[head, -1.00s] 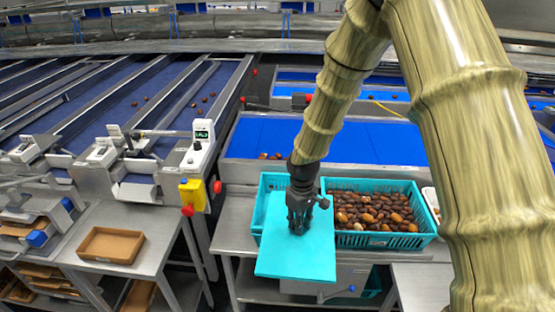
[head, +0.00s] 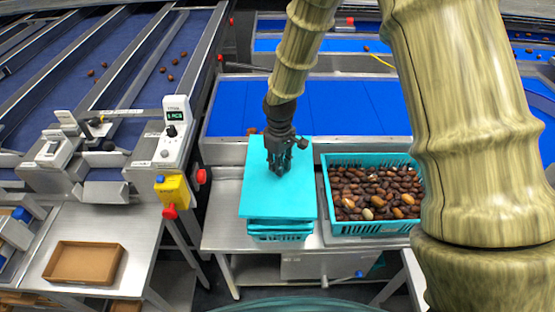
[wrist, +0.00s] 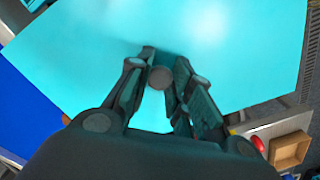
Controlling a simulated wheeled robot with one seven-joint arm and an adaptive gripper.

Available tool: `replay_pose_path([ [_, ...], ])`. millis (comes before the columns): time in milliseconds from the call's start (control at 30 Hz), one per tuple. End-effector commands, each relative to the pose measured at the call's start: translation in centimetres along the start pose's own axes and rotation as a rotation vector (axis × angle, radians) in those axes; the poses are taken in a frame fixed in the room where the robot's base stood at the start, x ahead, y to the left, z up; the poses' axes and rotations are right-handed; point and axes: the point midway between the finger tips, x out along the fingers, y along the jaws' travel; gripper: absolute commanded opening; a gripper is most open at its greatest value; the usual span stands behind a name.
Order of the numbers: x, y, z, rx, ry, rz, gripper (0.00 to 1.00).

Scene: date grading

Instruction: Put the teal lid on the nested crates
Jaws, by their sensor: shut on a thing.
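The teal lid (head: 262,200) is a flat panel with a small round knob (wrist: 160,77) at its middle. My gripper (head: 280,170) is shut on the knob, and the lid hangs level under it. The nested teal crates (head: 280,236) stand on the steel table directly below the lid; only their front rims and slatted front wall show. The lid covers their opening in the head view. Whether it touches the rim or is slightly above I cannot tell. In the wrist view the lid fills most of the picture and hides the crates.
A teal crate full of dates (head: 333,228) stands close to the right. A blue conveyor belt (head: 345,108) runs behind the steel table (head: 222,232). A yellow switch box (head: 172,190) with red buttons is at the left. A brown tray (head: 84,264) lies on the left table.

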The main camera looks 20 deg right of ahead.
Motion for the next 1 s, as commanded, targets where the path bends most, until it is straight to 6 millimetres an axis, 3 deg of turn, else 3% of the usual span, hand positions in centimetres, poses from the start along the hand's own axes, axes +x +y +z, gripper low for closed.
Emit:
replay_pose_path([
  [567, 4.6, 0.2, -0.4, 0.000, -0.004, -0.002, 0.00],
  [1000, 6.2, 0.2, -0.5, 0.000, -0.003, -0.002, 0.00],
])
